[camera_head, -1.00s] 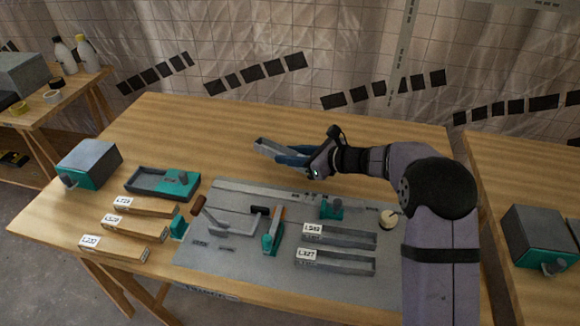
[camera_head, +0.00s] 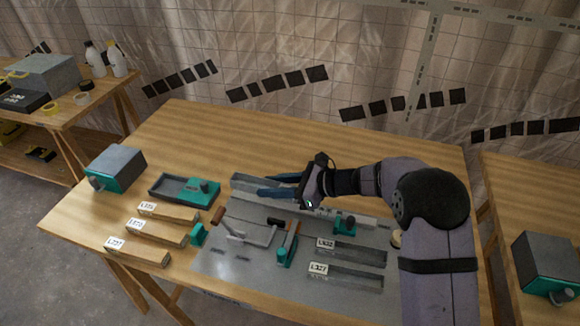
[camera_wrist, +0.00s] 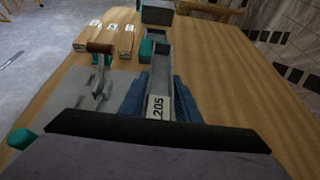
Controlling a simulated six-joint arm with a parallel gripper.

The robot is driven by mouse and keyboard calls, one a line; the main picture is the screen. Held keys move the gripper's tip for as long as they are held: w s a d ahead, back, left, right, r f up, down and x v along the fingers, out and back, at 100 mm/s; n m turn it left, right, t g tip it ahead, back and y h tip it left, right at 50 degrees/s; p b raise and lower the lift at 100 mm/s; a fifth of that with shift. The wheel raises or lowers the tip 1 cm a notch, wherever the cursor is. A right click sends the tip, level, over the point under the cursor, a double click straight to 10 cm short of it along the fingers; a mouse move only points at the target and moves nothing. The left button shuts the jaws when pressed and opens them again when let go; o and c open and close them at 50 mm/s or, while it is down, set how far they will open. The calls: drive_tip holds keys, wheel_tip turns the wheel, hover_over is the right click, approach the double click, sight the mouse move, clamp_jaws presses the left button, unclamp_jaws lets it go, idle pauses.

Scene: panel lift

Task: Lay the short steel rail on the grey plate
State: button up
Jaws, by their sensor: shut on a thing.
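A grey channel-shaped steel rail (camera_head: 243,182) is held by my gripper (camera_head: 275,189). In the wrist view the rail (camera_wrist: 160,75) runs forward between the two blue fingers (camera_wrist: 158,98), with a white label reading "205" at its near end. The fingers are shut on it from both sides. The grey plate (camera_head: 218,265) lies on the wooden bench. The rail is at the plate's far left edge, low over the surface. I cannot tell whether it touches. Part of the rail is hidden by the fingers.
Two labelled grey rails (camera_head: 345,276) lie on the plate's right part. A toggle clamp with a brown handle (camera_head: 218,215) and teal clamps (camera_head: 285,255) stand on it. A teal-ended tray (camera_head: 170,188) and several labelled wooden pieces (camera_head: 140,250) lie to the left. The bench behind is clear.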

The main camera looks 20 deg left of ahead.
sight(270, 215)
drive_tip(key=shift+s+a, duration=0.35)
drive_tip(key=shift+s, duration=0.35)
drive_tip(key=shift+f, duration=0.1)
drive_tip(key=shift+f, duration=0.15)
drive_tip(key=shift+f+b, duration=2.4)
drive_tip(key=shift+f, duration=0.8)
drive_tip(key=shift+f, duration=0.25)
